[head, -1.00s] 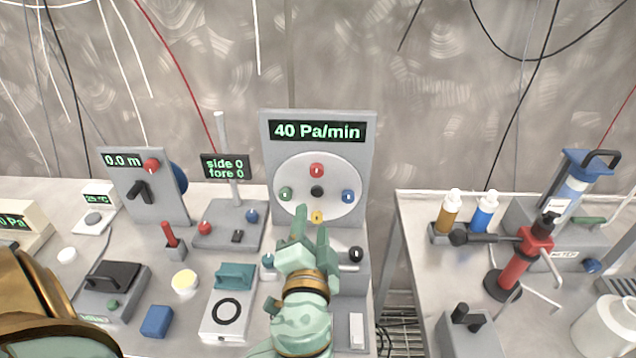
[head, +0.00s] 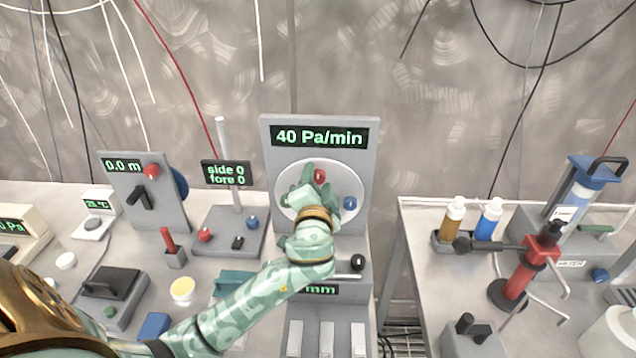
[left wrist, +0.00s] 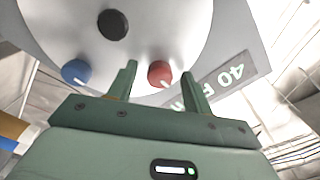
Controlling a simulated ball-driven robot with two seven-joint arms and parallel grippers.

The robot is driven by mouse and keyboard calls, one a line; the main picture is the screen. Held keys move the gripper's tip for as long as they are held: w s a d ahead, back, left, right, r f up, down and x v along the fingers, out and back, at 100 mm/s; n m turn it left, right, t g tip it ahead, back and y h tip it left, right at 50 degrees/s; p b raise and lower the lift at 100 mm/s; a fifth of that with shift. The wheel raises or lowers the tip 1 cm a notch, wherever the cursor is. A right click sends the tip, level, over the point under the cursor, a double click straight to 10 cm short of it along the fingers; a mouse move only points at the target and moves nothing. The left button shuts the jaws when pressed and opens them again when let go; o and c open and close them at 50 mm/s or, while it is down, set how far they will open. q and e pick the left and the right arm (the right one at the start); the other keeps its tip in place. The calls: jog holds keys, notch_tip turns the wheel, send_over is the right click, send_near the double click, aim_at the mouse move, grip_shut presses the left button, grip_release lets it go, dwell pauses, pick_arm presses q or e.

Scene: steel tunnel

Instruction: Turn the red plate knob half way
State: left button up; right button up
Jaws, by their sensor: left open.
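The red plate knob (head: 319,176) sits at the top of a round white plate (head: 287,208) on an upright grey panel. In the left wrist view the red knob (left wrist: 160,73) shows between the two fingertips, with a white mark on it. My left gripper (left wrist: 160,80) is open, its fingers on either side of the red knob; I cannot tell whether they touch it. In the head view my left gripper (head: 308,188) covers the plate's middle and its green and yellow knobs. The blue plate knob (head: 349,203) is at the right. My right gripper is not in view.
The panel's display (head: 319,136) reads 40 Pa/min. A black-knobbed lever (head: 358,262) stands below the plate. At the left are a stand with a side/fore display (head: 226,172) and a 0.0 m panel (head: 140,205). A second table with bottles (head: 487,220) is at the right.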

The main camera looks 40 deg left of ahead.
pick_arm(q)
jog(key=c, duration=1)
jog(key=shift+o, duration=0.2)
